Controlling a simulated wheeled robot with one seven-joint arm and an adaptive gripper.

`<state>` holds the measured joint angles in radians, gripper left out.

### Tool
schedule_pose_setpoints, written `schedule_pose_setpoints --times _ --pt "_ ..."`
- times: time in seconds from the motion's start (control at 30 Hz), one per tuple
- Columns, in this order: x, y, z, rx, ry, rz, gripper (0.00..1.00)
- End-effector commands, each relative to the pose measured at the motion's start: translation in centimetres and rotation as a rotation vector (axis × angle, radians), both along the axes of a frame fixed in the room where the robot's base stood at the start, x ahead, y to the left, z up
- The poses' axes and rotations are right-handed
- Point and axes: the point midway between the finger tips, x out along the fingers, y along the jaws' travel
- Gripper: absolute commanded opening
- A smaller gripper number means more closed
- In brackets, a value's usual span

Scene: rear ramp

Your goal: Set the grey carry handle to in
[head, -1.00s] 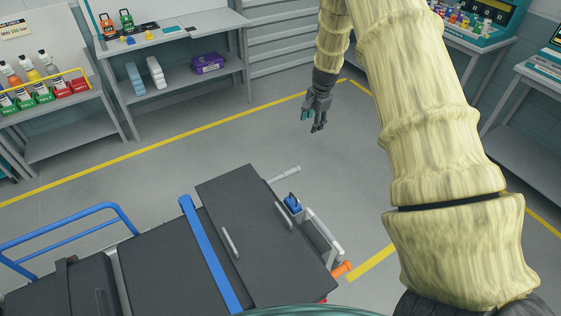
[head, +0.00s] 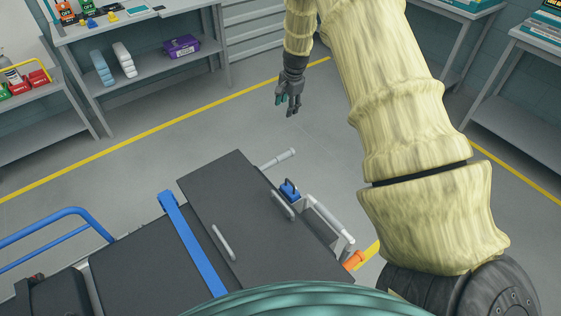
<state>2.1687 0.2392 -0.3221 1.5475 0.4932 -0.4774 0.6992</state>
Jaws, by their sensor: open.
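A grey carry handle (head: 278,159) juts out as a short bar with a thicker grip from the far end of a black-topped stretcher (head: 258,215). It points up and right in the head view, clear of the stretcher's edge. My gripper (head: 288,106) hangs above the floor beyond the handle, fingers pointing down and apart. It is open and empty, and does not appear to touch the handle.
A grey end frame (head: 328,218) with an orange grip (head: 354,261) and a blue part (head: 289,191) sit beside the handle. A blue strap (head: 190,240) crosses the stretcher. A blue side rail (head: 60,222) stands left. Shelving (head: 150,70) lines the back; floor between is clear.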

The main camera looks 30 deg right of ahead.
Motion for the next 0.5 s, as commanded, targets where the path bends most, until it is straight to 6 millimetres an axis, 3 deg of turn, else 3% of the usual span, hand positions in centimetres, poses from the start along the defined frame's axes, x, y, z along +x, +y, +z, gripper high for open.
schedule_pose_setpoints --times 0.03,0.5 --pt "-0.2 -0.2 -2.3 0.001 -0.002 -0.003 0.51" --pt "-0.3 -0.4 -13.2 0.0 0.0 -0.006 0.51"
